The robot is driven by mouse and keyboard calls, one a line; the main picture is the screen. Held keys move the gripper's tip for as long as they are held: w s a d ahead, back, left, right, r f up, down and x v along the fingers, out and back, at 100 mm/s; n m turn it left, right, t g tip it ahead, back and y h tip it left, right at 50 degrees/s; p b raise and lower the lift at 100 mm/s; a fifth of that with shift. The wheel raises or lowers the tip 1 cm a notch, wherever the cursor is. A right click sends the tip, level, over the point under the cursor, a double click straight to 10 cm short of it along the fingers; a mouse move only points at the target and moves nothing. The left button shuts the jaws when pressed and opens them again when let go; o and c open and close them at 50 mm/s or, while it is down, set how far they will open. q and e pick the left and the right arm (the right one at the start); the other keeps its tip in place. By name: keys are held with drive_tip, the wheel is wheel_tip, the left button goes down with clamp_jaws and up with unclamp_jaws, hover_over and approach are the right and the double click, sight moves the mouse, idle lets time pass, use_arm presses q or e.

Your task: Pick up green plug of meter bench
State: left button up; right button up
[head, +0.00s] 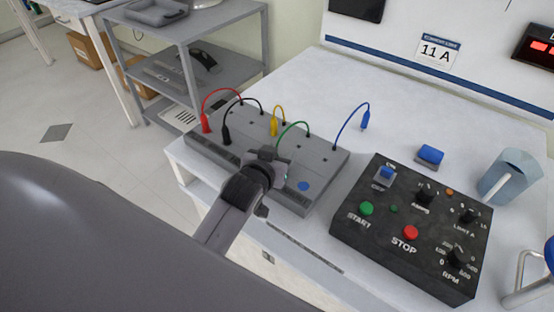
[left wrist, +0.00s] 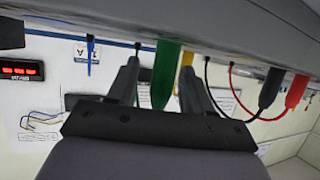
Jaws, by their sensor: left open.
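The meter bench (head: 318,165) is a grey sloped box on the table, with red, black, yellow, green and blue leads. My left gripper (head: 268,157) is over its front edge, at the end of the green lead (head: 292,125). In the head view the gripper hides the green plug. In the left wrist view the green plug (left wrist: 165,76) shows between the two spread fingers of my left gripper (left wrist: 160,68), with gaps beside it. The fingers are open and not closed on it. My right gripper is not in view.
The yellow plug (head: 273,127) is close to the gripper; black (head: 226,135) and red (head: 205,123) plugs are further left. A blue plug (head: 365,121) is to the right.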

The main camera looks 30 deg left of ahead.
use_arm(q)
clamp_jaws()
